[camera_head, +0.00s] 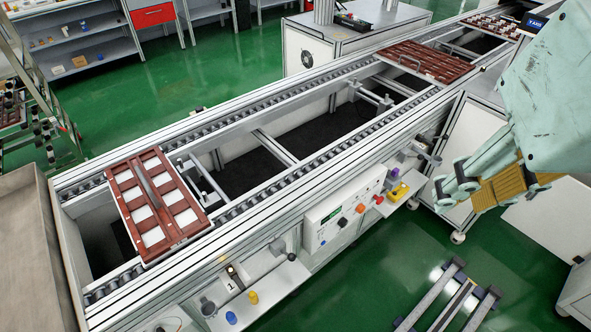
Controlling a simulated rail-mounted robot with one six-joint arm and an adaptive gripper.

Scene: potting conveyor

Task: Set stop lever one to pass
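A plate marked 1 (230,287) sits on the front side of the conveyor, lower middle. A dark rod (262,277) runs slantwise beside it, with a grey round end at the lower left and a small knob at the upper right. This looks like stop lever one; I cannot tell its setting. My gripper (443,188) hangs at the right, in front of the conveyor and well away from the lever. It appears empty, and the view does not show clearly how far its fingers are apart.
A red-brown tray with white squares (125,193) stands on the left of the conveyor (300,180); another tray (428,62) is farther along. A control box (345,212) with buttons projects from the front. Blue and yellow knobs lie below the lever. A rail (450,300) runs on the green floor.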

